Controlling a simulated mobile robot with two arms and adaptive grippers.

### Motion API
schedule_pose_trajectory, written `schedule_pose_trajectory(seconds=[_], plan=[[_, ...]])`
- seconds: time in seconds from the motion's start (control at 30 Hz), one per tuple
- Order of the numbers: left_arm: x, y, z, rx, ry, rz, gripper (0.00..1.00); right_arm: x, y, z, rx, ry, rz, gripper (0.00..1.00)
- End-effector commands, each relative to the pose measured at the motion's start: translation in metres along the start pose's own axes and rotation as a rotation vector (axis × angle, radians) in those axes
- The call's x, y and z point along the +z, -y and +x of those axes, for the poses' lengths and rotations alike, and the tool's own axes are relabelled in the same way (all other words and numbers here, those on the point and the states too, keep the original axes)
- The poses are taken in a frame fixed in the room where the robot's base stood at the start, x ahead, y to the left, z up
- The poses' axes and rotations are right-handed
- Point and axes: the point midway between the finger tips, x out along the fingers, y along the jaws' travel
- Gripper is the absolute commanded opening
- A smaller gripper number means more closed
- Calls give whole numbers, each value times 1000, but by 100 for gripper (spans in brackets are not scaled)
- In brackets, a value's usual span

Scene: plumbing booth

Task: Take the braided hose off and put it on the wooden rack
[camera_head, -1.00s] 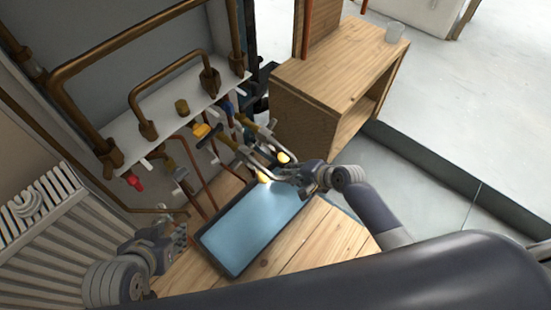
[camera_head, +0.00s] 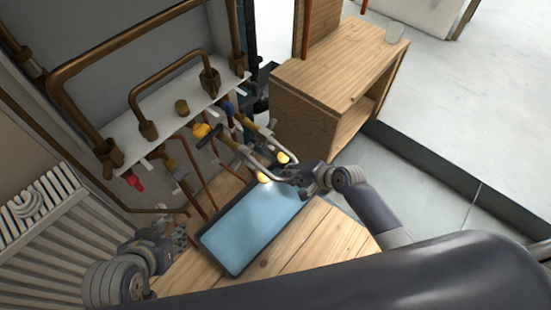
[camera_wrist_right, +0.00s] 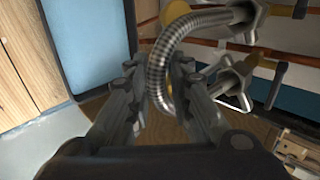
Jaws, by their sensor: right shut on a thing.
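The braided hose (camera_wrist_right: 159,72) shows in the right wrist view as a ribbed metal U-bend. It curves from a metal fitting (camera_wrist_right: 247,18) at the top right down between the fingers of my right gripper (camera_head: 276,174). A second fitting (camera_wrist_right: 232,82) sits lower, near the hose's other side; the joint there is partly hidden by a finger. My right gripper is shut on the hose, beside the yellow-tipped valve fittings in the head view. My left gripper (camera_head: 178,238) is apart from it at lower left; its jaw opening is unclear. A wooden rack (camera_head: 335,75) stands at the upper right.
A blue-topped tray (camera_head: 250,230) lies on the wooden bench (camera_head: 320,240) below the right gripper. Copper pipes and valves crowd the back wall. A radiator (camera_head: 50,245) stands at the left.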

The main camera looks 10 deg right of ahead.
Motion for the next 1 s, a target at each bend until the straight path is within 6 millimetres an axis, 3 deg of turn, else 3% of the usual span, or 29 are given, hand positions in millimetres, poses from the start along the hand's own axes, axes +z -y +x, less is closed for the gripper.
schedule_pose_trajectory(seconds=[0.03,0.7,1.0], plan=[[0,0,0,0,2,0,33,1,-8,0,16,3,0,0],[39,5,-10,-9,164,-8,33,0,-2,0,4,1,0,0],[40,4,-10,-9,165,-7,33,0,0,0,1,0,0,0]])
